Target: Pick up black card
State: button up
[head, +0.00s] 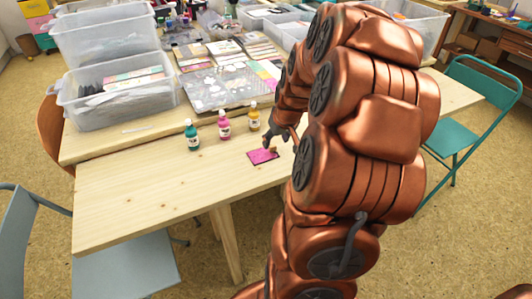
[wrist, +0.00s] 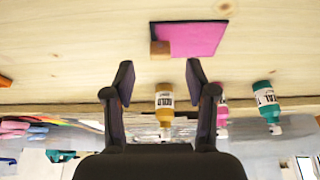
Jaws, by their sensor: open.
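No plainly black card can be made out. A small wooden block (wrist: 160,48) sits at one corner of the square. My gripper (head: 281,139) is just above the table beside the square. In the wrist view its two dark fingers (wrist: 160,73) are apart, with nothing held between them. The block and the square lie beyond the fingertips.
Yellow (head: 254,116), pink (head: 224,125) and teal (head: 192,136) bottles stand behind the square. A clear bin (head: 122,100) and a paint-spotted grey board (head: 220,88) are farther back. The front left of the table (head: 150,190) is clear. Chairs stand around it.

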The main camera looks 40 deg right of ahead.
aim_at(273, 146)
jog(key=shift+x, duration=2.2)
jog(key=c, duration=0.9)
